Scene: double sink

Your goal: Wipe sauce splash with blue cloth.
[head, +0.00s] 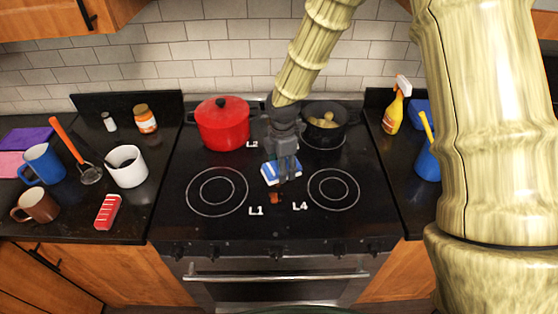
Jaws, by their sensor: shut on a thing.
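My gripper (284,165) is over the middle of the black stovetop (258,188), pointing down. It is shut on a blue and white cloth (271,174), which lies partly behind and beneath the fingers. A small reddish-brown sauce splash (274,197) is on the stovetop just in front of the cloth, between the labels L1 and L4. The cloth is close to the splash; I cannot tell whether it touches the stovetop.
A red pot (222,126) stands back left and a black pan with food (325,124) back right, flanking my arm. Mugs, a jar and a red sponge-like block (107,212) are on the left counter. A spray bottle (395,107) is on the right. The front burners are clear.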

